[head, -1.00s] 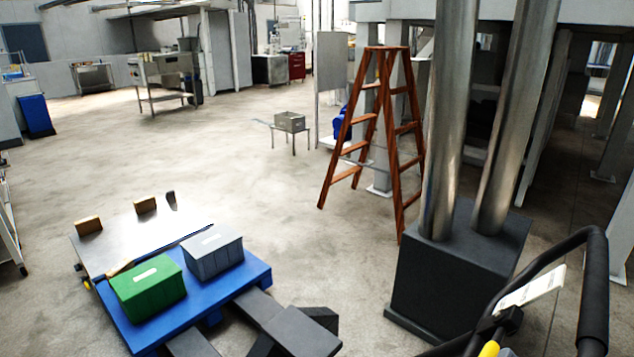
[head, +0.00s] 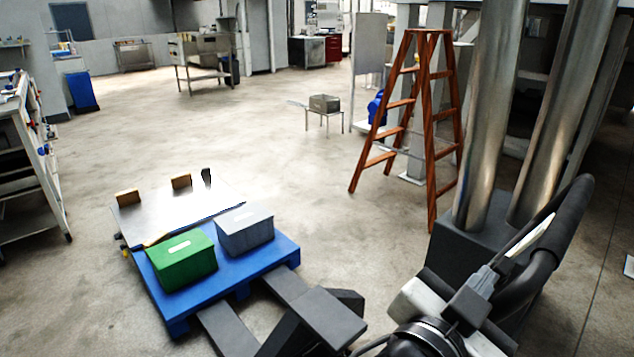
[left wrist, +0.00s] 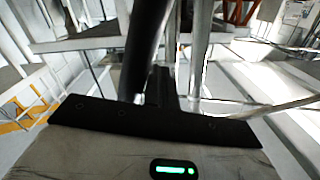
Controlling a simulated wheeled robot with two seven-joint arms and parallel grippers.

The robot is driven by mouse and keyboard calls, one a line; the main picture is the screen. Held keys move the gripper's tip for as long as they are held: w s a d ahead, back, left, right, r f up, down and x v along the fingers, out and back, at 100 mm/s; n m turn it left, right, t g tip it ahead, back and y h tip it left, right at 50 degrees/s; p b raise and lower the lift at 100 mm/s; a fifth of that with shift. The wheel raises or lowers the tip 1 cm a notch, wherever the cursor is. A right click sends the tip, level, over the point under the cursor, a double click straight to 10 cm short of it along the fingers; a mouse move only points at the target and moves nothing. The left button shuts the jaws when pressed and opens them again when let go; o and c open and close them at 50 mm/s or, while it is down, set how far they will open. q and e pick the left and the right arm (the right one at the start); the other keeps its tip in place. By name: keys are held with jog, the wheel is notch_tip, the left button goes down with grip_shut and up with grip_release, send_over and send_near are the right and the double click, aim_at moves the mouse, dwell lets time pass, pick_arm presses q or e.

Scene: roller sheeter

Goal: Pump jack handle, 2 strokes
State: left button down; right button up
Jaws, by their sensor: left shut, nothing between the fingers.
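The black looped jack handle (head: 566,215) rises at the lower right of the head view, in front of a dark block. My left gripper (head: 495,268) comes up from the bottom of the head view and lies close against the handle's left side; touching cannot be told. In the left wrist view its narrow dark fingers (left wrist: 165,85) are together with nothing between them. A dark tube, probably the handle (left wrist: 148,45), runs just left of them. The lower handle is hidden behind my gripper. Dark forks (head: 232,325) lie under the blue pallet. My right gripper is out of view.
The blue pallet (head: 205,306) bears a green crate (head: 182,262), a grey crate (head: 246,231) and a metal sheet. Two thick metal tubes (head: 485,120) stand on a dark block beyond the handle. An orange stepladder (head: 428,130) stands behind. Open floor lies at centre-left.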

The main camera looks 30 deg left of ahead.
pick_arm(q)
jog(key=w+a+n+b, duration=0.1)
jog(key=w+a, duration=0.3)
jog(key=a, duration=0.5)
jog(key=w+a+r+n+b, duration=0.1)
jog(key=w+a, duration=0.3)
jog(key=a, duration=0.6)
jog(key=w+a, duration=0.4)
jog(key=a, duration=0.5)
jog(key=shift+w+a+r+n+b, duration=0.25)
jog(key=shift+w+a+n+b, duration=0.1)
jog(key=shift+w+n+b, duration=0.05)
jog(key=a+b+v, duration=0.2)
jog(key=b+v, duration=0.4)
jog(key=v, duration=0.8)
jog(key=shift+w+f, duration=0.35)
jog(key=shift+w, duration=0.05)
jog(key=shift+a, duration=0.1)
